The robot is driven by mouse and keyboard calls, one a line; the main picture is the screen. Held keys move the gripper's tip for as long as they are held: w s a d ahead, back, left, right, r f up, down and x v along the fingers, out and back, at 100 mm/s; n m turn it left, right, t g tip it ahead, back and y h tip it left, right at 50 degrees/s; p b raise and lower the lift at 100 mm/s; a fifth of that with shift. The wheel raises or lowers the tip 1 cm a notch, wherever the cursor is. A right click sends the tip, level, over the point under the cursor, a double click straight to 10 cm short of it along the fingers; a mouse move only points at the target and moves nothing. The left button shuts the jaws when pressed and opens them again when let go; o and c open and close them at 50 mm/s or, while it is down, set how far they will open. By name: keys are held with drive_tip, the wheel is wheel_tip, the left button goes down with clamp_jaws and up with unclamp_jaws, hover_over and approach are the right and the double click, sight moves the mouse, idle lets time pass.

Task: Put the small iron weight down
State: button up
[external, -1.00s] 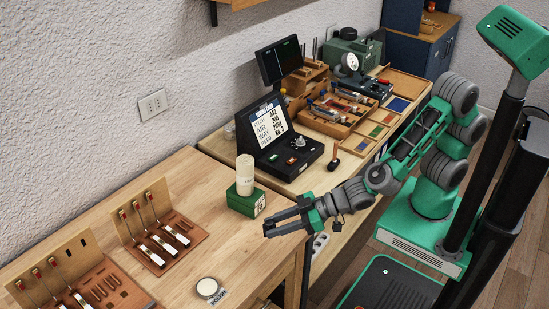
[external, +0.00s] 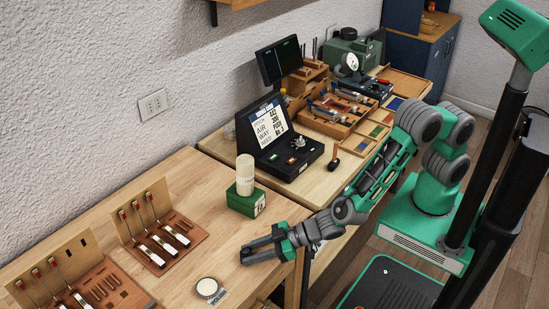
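My gripper (external: 250,252) is low over the right front part of the near wooden bench (external: 205,235), pointing left. Its two dark fingers are close to the bench top. I cannot tell whether they touch it. I cannot make out the small iron weight; anything between the fingers is too small and dark to tell. Whether the fingers are open or shut is also unclear.
A green box (external: 240,203) with a cream cylinder (external: 245,172) stands behind my gripper. A round cream tin (external: 207,287) lies to its front left. A black case (external: 285,140) sits on the farther bench.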

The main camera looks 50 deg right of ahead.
drive_tip(key=o, duration=0.4)
drive_tip(key=shift+r, duration=0.1)
